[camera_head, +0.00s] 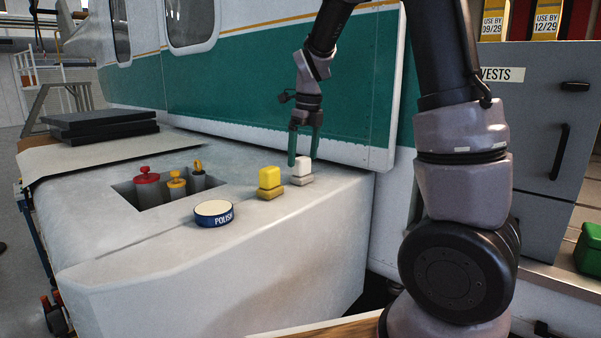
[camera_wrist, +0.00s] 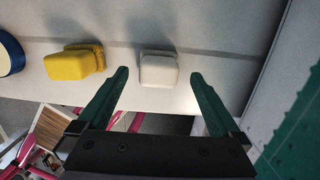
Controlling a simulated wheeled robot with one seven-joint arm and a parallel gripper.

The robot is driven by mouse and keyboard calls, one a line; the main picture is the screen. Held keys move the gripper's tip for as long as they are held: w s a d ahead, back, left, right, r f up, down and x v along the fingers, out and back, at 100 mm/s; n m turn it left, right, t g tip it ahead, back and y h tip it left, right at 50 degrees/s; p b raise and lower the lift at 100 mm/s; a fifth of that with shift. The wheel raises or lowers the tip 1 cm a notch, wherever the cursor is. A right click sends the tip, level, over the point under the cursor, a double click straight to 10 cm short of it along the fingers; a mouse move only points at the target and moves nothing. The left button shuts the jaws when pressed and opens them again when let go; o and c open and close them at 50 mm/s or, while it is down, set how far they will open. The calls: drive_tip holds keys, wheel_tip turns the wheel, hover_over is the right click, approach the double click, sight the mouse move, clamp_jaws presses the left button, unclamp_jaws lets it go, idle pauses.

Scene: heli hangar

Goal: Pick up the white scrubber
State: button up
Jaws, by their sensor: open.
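The white scrubber (camera_head: 302,168) stands near the back right edge of the grey surface, a white block on a duller base. In the wrist view the white scrubber (camera_wrist: 158,70) lies between and just beyond my fingertips. My gripper (camera_head: 305,148) points down with its green fingers open above and around the scrubber's top. In the wrist view my gripper (camera_wrist: 157,76) has one finger on each side, with a gap to the scrubber on both sides.
A yellow scrubber (camera_head: 269,180) stands just left of the white one. A blue polish tin (camera_head: 214,213) sits farther left, near a recess with several capped tools (camera_head: 147,188). The green and white helicopter wall (camera_head: 240,90) rises close behind. Grey drawers (camera_head: 540,130) stand at right.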

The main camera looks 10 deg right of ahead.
sight(301, 168)
drive_tip(key=f, duration=0.4)
drive_tip(key=shift+w+a+f, duration=0.25)
drive_tip(key=shift+w+f, duration=0.05)
drive_tip(key=shift+f, duration=0.1)
drive_tip(key=c, duration=1.3)
drive_tip(key=shift+r, duration=0.1)
wheel_tip(301, 168, up, 10)
drive_tip(key=shift+f, duration=0.1)
